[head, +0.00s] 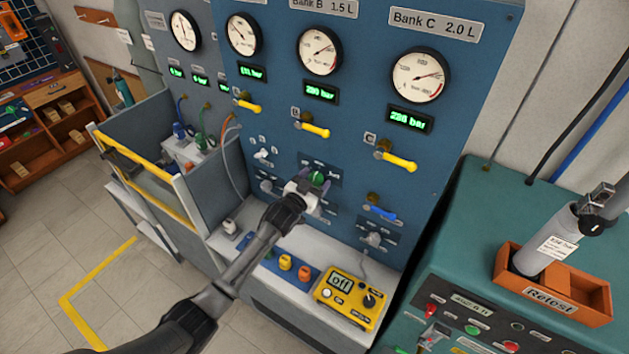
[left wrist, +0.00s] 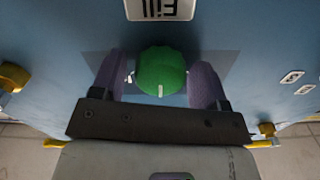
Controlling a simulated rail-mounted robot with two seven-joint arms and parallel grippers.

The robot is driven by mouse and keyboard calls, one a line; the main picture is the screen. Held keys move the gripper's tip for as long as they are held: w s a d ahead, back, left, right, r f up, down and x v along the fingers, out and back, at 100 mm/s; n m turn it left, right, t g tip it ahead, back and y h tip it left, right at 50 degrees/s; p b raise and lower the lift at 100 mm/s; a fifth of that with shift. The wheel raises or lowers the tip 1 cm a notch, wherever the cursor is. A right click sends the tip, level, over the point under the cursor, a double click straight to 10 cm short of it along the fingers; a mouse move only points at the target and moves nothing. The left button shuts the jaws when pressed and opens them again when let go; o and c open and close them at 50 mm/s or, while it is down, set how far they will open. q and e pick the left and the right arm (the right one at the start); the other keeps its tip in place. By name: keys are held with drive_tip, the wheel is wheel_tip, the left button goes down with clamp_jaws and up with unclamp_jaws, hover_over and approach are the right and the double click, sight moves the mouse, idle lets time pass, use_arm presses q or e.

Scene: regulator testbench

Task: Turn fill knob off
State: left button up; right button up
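The green fill knob (head: 318,178) is on the lower part of the blue panel (head: 350,110). In the left wrist view the round green knob (left wrist: 161,71) shows a white mark pointing to the picture's bottom, away from the upside-down "Fill" label (left wrist: 160,8). My left gripper (head: 312,184) is at the knob, its purple fingers (left wrist: 158,78) standing one on each side of it. Narrow gaps seem to show between fingers and knob, so it looks open. The head view partly hides the knob behind the gripper. My right gripper is not in view.
Yellow levers (head: 314,130) and a blue lever (head: 381,213) stick out from the panel. A yellow box (head: 347,297) reading "off" sits on the white ledge below. A "Retest" crate (head: 588,304) holding a grey cylinder (head: 545,245) stands on the green bench at right.

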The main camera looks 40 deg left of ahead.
use_arm(q)
drive_tip(key=c, duration=0.8)
drive_tip(key=shift+o, duration=0.2)
drive_tip(key=shift+n, duration=1)
drive_tip(key=n+p, duration=0.1)
drive_tip(key=n, duration=0.2)
drive_tip(key=shift+n, duration=0.3)
drive_tip(key=n, duration=0.4)
drive_tip(key=shift+p, duration=0.3)
drive_tip(key=shift+n, duration=1.1)
